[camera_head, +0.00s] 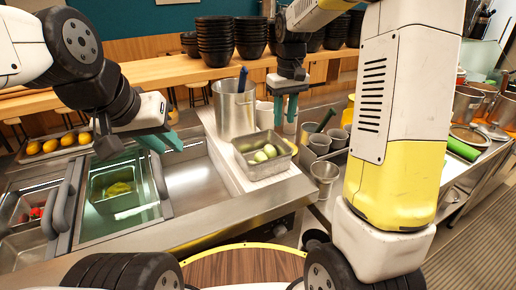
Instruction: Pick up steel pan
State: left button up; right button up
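A rectangular steel pan (262,171) with several pale green pieces in it stands on the white counter near the middle. Another steel pan (122,203) with green food sits in the counter well at left. My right gripper (285,120) points down with its teal fingers apart and empty, above and behind the right side of the pan on the counter. My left gripper (170,147) is over the well, left of that pan, with its teal fingers apart and nothing seen between them.
A tall steel pot (235,108) stands behind the pan on the counter. Steel cups (320,144) stand to its right. Black bowl stacks (215,42) stand on the wooden shelf behind. A tray of orange-yellow items (52,146) lies at far left. An empty well (195,185) is left of the pan.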

aim_at(281, 140)
jog(key=shift+w+f+g, duration=0.3)
jog(key=shift+w+f, duration=0.6)
jog(key=shift+f, duration=0.1)
jog(key=shift+w+a+f, duration=0.1)
jog(key=shift+f, duration=0.3)
notch_tip(281, 140, down, 7)
jog(key=shift+f, duration=0.1)
grip_shut()
dwell(0.5)
